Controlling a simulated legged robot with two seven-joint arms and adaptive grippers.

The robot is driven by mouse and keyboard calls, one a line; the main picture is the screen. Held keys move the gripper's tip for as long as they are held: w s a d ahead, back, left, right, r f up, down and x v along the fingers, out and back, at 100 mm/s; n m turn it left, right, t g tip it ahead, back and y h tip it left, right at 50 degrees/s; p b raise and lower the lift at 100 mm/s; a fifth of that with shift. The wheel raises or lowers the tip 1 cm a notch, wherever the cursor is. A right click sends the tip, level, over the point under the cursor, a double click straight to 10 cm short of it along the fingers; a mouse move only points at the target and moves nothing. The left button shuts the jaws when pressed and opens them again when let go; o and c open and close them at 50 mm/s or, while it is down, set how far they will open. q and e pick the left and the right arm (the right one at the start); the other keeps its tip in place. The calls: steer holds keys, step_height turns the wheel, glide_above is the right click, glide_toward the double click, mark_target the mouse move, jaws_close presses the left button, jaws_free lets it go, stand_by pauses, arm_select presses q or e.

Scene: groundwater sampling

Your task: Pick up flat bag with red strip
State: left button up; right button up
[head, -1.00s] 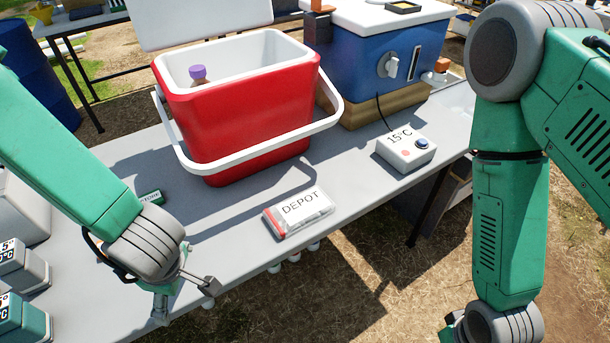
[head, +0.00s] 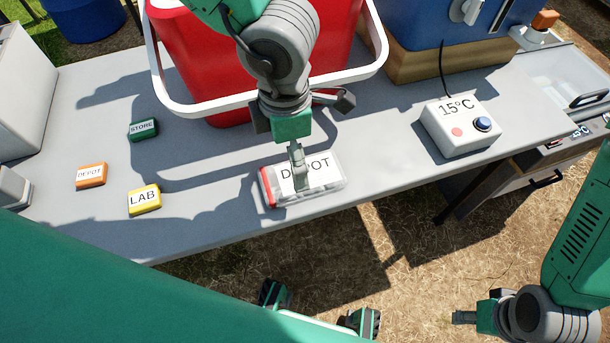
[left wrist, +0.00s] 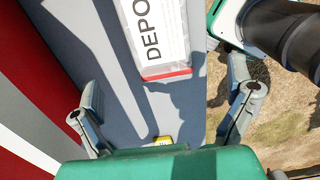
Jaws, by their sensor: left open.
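The flat clear bag (head: 326,181) lies on the grey table near its front edge. It has a white DEPOT label and a red strip (head: 267,188) at its left end. In the left wrist view the bag (left wrist: 157,35) is at the top, with its red strip facing my gripper. My left gripper (head: 302,165) is above the bag in the head view, and one finger hides part of the label. The left wrist view shows its fingers (left wrist: 165,102) spread and empty. My right gripper (head: 464,317) is at lower right, away from the table; its jaws show edge-on.
Green STORE (head: 143,128), orange DEPOT (head: 90,175) and yellow LAB (head: 144,200) blocks lie left of the bag. A red cooler (head: 190,62) with a white handle stands behind. A white 15°C box (head: 461,127) is to the right. The table is clear around the bag.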

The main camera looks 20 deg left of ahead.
mark_target(291, 178)
arm_select(q)
step_height(291, 178, down, 3)
steer(key=shift+r+b, duration=0.1)
steer(key=shift+b, duration=0.25)
steer(key=shift+d+f+b, duration=0.1)
steer(key=shift+f+b, duration=0.2)
steer(key=shift+f, duration=0.4)
step_height(291, 178, down, 4)
steer(key=shift+f+b, duration=0.2)
steer(key=shift+b, duration=0.8)
steer(key=shift+r, duration=0.1)
steer(key=c, duration=1.3)
